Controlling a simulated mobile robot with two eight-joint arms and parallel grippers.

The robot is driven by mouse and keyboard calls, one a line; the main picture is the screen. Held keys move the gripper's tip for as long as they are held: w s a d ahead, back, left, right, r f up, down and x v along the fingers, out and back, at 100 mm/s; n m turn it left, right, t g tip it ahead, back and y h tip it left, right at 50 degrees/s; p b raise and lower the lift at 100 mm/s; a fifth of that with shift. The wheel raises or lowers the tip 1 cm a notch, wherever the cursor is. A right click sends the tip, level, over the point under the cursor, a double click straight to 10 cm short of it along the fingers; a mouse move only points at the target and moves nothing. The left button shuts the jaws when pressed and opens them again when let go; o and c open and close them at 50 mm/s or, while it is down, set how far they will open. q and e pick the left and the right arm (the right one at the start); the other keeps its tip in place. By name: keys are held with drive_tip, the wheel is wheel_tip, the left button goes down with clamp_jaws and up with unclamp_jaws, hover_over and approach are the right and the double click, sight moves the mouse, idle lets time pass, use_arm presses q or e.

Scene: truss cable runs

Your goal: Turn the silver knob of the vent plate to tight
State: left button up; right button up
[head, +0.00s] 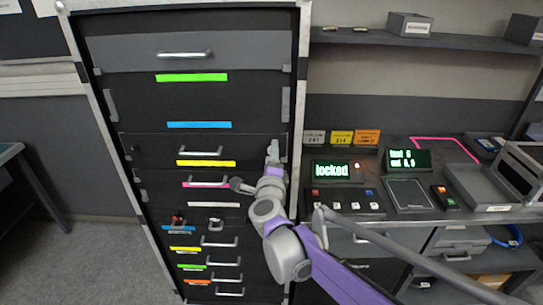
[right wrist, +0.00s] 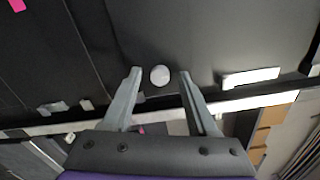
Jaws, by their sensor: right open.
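The vent plate (head: 165,147) is a wide dark panel on the front of the tall black rack, above the yellow strip. The silver knob (right wrist: 160,76) is a pale round disc in the right wrist view, between my right fingertips. In the head view my gripper hides it. My right gripper (head: 272,149) is at the right end of the plate. Its two grey fingers are open, one on each side of the knob, with visible gaps. I cannot tell how far the tips are from the plate. My left gripper is out of view.
The rack carries several handles and coloured strips; one handle (head: 206,182) is just below the plate. The rack's light frame edge (head: 299,90) runs close to my right gripper. A bench at right holds a display (head: 338,169) reading "locked" and a grey tray (head: 475,185).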

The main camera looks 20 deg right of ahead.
drive_tip(key=shift+s, duration=0.1)
drive_tip(key=v, duration=1)
drive_tip(key=shift+s+b, duration=0.3)
drive_tip(key=shift+b, duration=0.15)
drive_tip(key=s+a+f+n+g+y, duration=0.45)
drive_tip(key=s+f+n+y, duration=0.4)
drive_tip(key=n, duration=0.85)
drive_tip(key=s+d+f+n+g+h, duration=0.1)
drive_tip(key=s+d+f+n+g, duration=0.2)
drive_tip(key=s+f, duration=0.4)
drive_tip(key=s+d+f+n+g+h+p, duration=0.1)
drive_tip(key=s+d+f+n+g+h, duration=0.1)
drive_tip(key=s+d+f+n+g, duration=0.2)
drive_tip(key=s+d+f, duration=0.1)
drive_tip(key=s+f, duration=0.2)
drive_tip(key=s, duration=0.2)
